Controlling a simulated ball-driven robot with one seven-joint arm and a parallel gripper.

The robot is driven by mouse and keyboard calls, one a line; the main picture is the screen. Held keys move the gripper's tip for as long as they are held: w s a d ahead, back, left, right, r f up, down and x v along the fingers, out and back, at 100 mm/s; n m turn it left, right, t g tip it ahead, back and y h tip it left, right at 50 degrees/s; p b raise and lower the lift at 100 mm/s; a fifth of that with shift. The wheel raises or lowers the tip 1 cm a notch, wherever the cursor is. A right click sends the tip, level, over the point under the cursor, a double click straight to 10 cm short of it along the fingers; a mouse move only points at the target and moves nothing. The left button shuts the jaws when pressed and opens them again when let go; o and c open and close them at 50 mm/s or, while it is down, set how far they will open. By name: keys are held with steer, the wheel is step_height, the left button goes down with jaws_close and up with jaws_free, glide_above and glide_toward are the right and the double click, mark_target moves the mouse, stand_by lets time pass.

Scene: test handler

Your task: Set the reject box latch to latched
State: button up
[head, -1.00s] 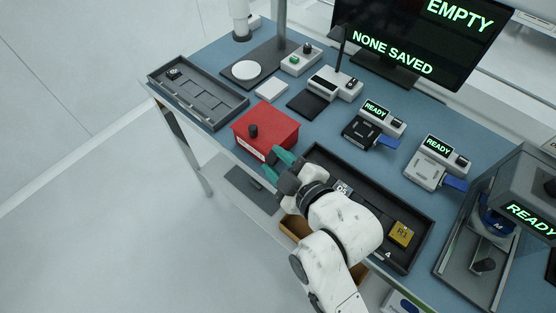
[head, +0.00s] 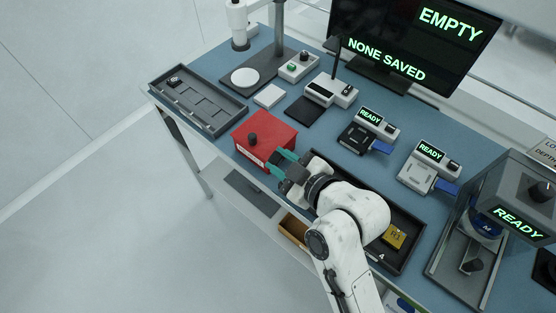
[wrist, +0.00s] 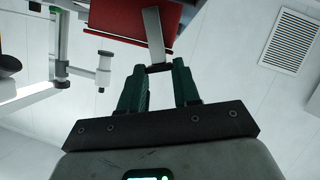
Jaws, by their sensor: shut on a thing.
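The red reject box (head: 283,132) stands on the blue bench, with a dark round knob (head: 252,139) on top and a white label on its front. My gripper (head: 278,162) is at the box's near right side. In the wrist view, the box (wrist: 122,18) is overhead and a grey latch lever (wrist: 153,32) sticks out from it. The lever's dark end (wrist: 159,68) is between the green fingertips of my gripper (wrist: 159,74), which are shut on it. In the head view the fingers hide the latch, and I cannot tell its setting.
A dark tray (head: 408,262) with a yellow block (head: 395,237) lies right of the box, partly under my arm. A grey tray (head: 200,102) is at the left. Two READY units (head: 369,131) (head: 428,168) stand behind. The floor at left is clear.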

steer(key=shift+w+d+r+m+g+y+p, duration=0.2)
steer(key=shift+w+d+m+g+y+p, duration=0.1)
steer(key=shift+w+d+m+g, duration=0.45)
steer(key=shift+w+d+r+m+g+y+p, duration=0.15)
steer(key=shift+w+d+m+g+y+p, duration=0.25)
steer(key=shift+m, duration=0.55)
steer(key=shift+w+a, duration=0.1)
steer(key=shift+w, duration=0.05)
steer(key=o, duration=1.1)
steer(key=shift+c, duration=0.2)
steer(key=b+v, duration=0.2)
steer(key=v, duration=0.8)
steer(key=shift+s+d, duration=0.2)
steer(key=shift+s, duration=0.1)
steer(key=shift+r, duration=0.1)
